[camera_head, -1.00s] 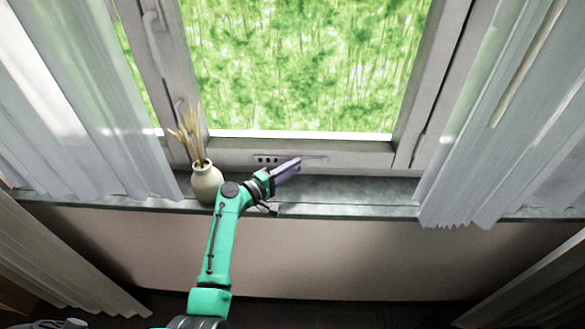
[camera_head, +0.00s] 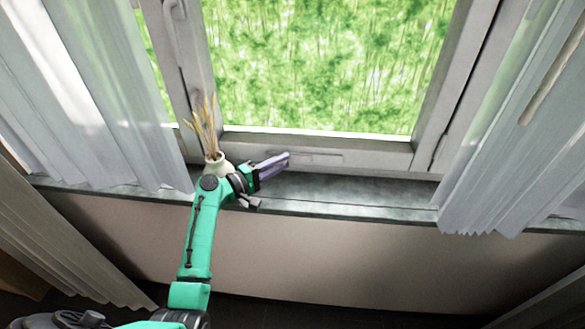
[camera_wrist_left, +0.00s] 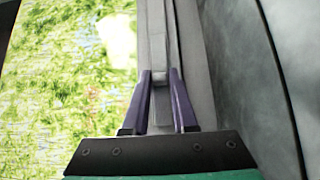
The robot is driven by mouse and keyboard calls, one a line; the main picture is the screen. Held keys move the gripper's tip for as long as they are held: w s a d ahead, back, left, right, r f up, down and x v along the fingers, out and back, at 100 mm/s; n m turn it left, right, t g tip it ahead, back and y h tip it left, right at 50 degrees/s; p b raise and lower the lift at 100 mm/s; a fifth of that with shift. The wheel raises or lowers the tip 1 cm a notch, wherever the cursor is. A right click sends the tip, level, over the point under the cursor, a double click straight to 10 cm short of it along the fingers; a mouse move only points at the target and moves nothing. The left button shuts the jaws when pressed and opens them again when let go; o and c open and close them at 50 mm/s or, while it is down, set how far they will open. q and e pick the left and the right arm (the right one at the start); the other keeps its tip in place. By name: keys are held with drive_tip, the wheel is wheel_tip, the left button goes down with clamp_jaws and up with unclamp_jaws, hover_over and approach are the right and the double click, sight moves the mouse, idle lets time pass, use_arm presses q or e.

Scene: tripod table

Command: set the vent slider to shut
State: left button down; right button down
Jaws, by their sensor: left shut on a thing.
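The vent (camera_head: 322,157) is a narrow pale strip set in the window's lower frame. Its right part shows in the head view as a plain strip; its left part is hidden behind my left gripper (camera_head: 287,156). No dark slots show on it. In the left wrist view, the two purple fingers of my left gripper (camera_wrist_left: 160,76) stand on either side of the small grey slider knob (camera_wrist_left: 160,79) and are shut on it. My right gripper is out of view.
A cream vase (camera_head: 222,164) with dried stalks stands on the sill (camera_head: 350,196), just left of my left gripper and partly behind my arm. White curtains hang at the left (camera_head: 95,110) and right (camera_head: 510,130). The sill to the right is clear.

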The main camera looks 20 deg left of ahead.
use_arm(q)
drive_tip(key=shift+a, duration=0.1)
drive_tip(key=c, duration=0.8)
unclamp_jaws()
drive_tip(key=shift+a, duration=0.15)
drive_tip(key=shift+o, duration=0.2)
drive_tip(key=shift+s, duration=0.1)
drive_tip(key=b+v, duration=0.2)
drive_tip(key=v, duration=1.1)
drive_tip(key=shift+s+a+f+b, duration=0.15)
drive_tip(key=shift+s+f+b, duration=0.1)
drive_tip(key=shift+b, duration=0.1)
drive_tip(key=shift+s+a+r, duration=0.15)
drive_tip(key=shift+s+a, duration=0.05)
drive_tip(key=shift+s, duration=0.2)
